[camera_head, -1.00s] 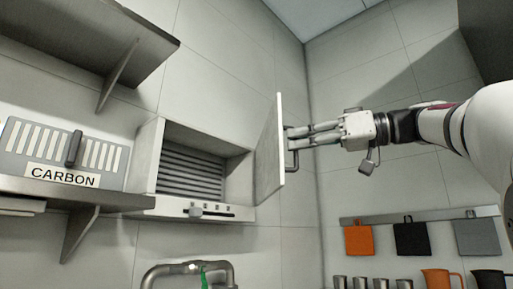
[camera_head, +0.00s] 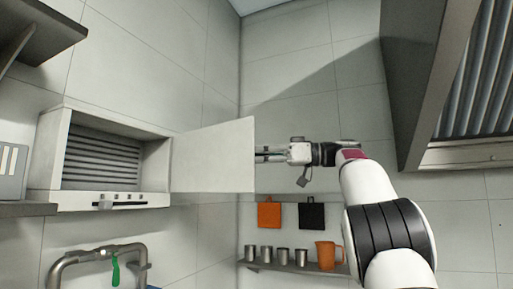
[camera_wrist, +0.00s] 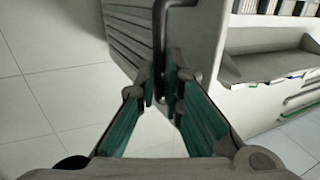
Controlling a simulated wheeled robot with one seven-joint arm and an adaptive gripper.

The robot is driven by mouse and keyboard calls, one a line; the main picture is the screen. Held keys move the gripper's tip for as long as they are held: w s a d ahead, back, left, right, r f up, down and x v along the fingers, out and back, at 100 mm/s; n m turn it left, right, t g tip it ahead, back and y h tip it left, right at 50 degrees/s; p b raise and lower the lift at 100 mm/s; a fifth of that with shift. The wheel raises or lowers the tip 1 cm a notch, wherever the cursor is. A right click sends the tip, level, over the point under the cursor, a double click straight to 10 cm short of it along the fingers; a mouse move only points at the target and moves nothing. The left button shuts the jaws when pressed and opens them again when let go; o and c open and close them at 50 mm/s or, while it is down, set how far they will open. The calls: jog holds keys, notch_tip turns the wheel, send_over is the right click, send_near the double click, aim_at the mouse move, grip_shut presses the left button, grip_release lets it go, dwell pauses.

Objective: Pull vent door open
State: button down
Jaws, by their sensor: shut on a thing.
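The vent door (camera_head: 212,158) is a flat pale panel hinged on the right side of the wall vent box (camera_head: 66,150). It stands wide open, swung out to the right, and grey louvres (camera_head: 103,160) show inside the box. My gripper (camera_head: 264,154) is at the door's far right edge, partly hidden behind the panel. In the wrist view, my gripper (camera_wrist: 166,84) is shut around the dark bar handle (camera_wrist: 160,40), with its green-lined fingers on either side. The handle is hidden in the head view.
A slider (camera_head: 106,204) is on the box's lower front. A faucet (camera_head: 95,258) with a green part stands below. Orange and black boards (camera_head: 269,215) hang above a shelf (camera_head: 290,268) of cups and an orange jug (camera_head: 328,255). A grey hood (camera_head: 430,85) is at upper right.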

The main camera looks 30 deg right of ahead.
jog(key=shift+w+r, duration=0.25)
jog(key=shift+w, duration=0.1)
jog(key=c, duration=1.7)
grip_release()
jog(key=shift+w+a+f, duration=0.1)
jog(key=shift+w+a, duration=0.05)
jog(key=shift+d, duration=0.2)
jog(key=v, duration=0.7)
jog(key=shift+d+f, duration=0.1)
